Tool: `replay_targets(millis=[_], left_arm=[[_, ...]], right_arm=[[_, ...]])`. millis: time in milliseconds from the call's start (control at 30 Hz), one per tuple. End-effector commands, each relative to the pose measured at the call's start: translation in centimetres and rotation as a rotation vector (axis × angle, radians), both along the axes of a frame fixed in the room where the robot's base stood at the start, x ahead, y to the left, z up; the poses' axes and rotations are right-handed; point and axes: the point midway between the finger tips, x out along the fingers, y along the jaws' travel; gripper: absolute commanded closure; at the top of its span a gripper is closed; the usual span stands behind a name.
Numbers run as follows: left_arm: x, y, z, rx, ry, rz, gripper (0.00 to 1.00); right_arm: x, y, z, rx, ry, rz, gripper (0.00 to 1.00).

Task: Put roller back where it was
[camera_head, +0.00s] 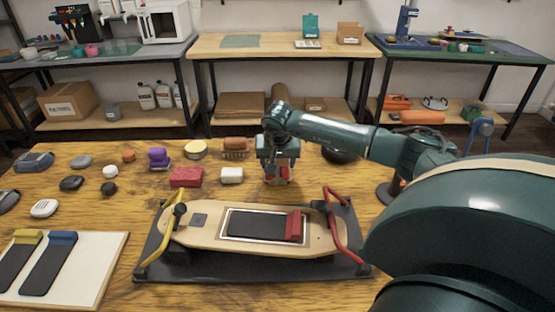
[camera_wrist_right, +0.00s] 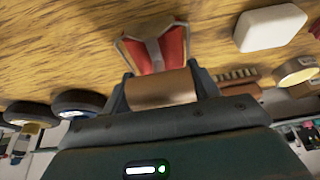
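My right gripper (camera_head: 279,172) points down over the middle of the wooden table, behind the skateboard deck. In the right wrist view, a brown cylindrical piece, the roller (camera_wrist_right: 162,88), sits between the two fingers, which appear to touch both its ends. A red piece with a grey middle (camera_wrist_right: 155,47) shows just beyond the roller; I cannot tell whether the two are joined. Red also shows under the gripper in the head view, where the gripper hides most of the roller. I cannot tell whether it touches the table. My left gripper is in neither view.
A wooden deck (camera_head: 200,228) lies in a black stand with a yellow arm (camera_head: 163,238) and red arm (camera_head: 342,225). A white block (camera_head: 231,175), red block (camera_head: 187,177), brown brush (camera_head: 235,146) and cream tape roll (camera_head: 195,149) stand left of the gripper. A white board (camera_head: 95,270) lies front left.

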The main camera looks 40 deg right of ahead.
Motion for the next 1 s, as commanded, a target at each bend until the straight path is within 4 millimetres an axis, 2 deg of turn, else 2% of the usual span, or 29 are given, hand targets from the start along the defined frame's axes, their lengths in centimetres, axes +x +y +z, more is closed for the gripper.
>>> replay_targets(millis=[133,467,567,667,1000], left_arm=[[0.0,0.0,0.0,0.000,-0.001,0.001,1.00],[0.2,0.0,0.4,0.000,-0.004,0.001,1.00],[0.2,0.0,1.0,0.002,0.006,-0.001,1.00],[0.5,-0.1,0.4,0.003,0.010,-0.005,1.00],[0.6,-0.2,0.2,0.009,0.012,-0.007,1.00]], right_arm=[[-0.1,0.0,-0.3,-0.001,0.006,-0.001,0.24],[-0.1,-0.1,0.3,-0.001,0.003,-0.001,0.24],[0.0,-0.1,1.6,0.000,0.002,-0.002,0.24],[-0.5,0.3,3.0,-0.003,-0.003,0.001,0.24],[-2.6,2.2,9.8,-0.002,-0.004,0.000,0.24]])
